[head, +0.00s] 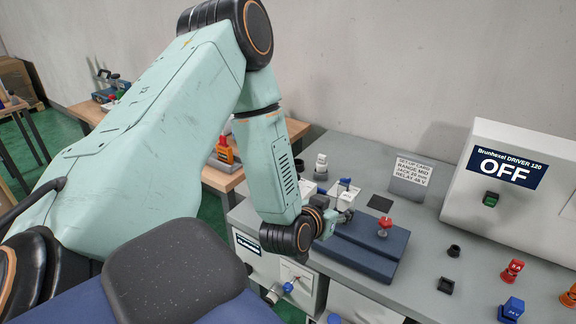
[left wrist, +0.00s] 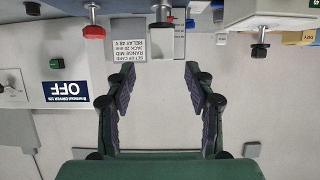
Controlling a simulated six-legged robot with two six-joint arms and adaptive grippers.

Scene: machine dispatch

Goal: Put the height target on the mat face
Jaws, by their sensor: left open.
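My left gripper (head: 338,218) is low over the left end of a dark blue slab (head: 352,256) on the grey bench. In the left wrist view, which is upside down, its fingers (left wrist: 159,70) are spread with nothing between them. A red-topped knob (head: 384,224) stands on the slab, to the right of the gripper; a red knob also shows in the left wrist view (left wrist: 94,31). A small dark square (head: 380,203) lies flat behind the slab. I cannot tell for sure which piece is the height target or which surface is the mat face. My right gripper is not in view.
A set-up card (head: 411,172) stands behind the slab. A white machine reading OFF (head: 505,170) is at the right. White pieces (head: 321,165) stand behind the gripper. Red (head: 512,270), blue (head: 511,309) and black (head: 446,285) small parts lie at the bench's right front.

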